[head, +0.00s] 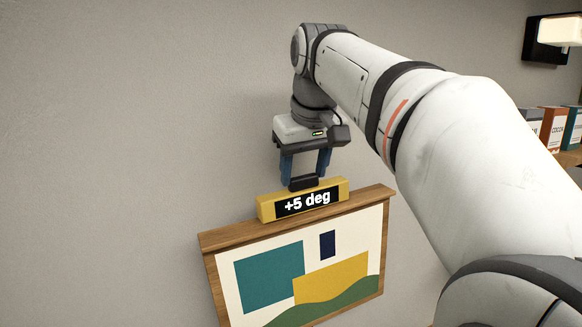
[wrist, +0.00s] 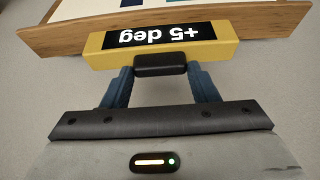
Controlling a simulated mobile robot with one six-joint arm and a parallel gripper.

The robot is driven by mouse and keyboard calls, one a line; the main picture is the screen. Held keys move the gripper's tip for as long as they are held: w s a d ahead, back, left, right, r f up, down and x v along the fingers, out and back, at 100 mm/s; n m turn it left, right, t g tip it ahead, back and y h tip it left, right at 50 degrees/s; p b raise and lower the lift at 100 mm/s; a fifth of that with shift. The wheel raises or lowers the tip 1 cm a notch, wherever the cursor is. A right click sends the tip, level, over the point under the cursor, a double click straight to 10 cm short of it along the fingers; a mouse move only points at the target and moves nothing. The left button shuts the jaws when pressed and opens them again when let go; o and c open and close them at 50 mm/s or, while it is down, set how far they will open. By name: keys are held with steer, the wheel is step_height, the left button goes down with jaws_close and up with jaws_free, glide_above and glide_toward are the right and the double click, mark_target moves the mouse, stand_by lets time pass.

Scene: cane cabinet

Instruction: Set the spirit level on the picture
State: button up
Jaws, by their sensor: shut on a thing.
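The yellow spirit level (head: 265,208) shows a black display reading "+5 deg". It lies along the top edge of the wooden picture frame (head: 220,240), which hangs tilted on the wall, its right end higher in the head view. My gripper (head: 303,183) is above the level, with its blue fingers shut on the level's black handle. In the wrist view the level (wrist: 225,49) appears upside down against the frame's top ledge (wrist: 270,45), and my gripper (wrist: 160,66) closes on the handle. Whether the level's full weight rests on the frame I cannot tell.
A shelf (head: 570,158) with several boxes or books (head: 553,128) stands at the right. A wall lamp (head: 560,30) is above it. The grey wall (head: 110,150) left of the picture is clear. My arm covers much of the right side.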

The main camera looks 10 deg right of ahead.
steer(key=shift+f, duration=0.25)
steer(key=o, duration=1.5)
steer(key=shift+r, duration=0.1)
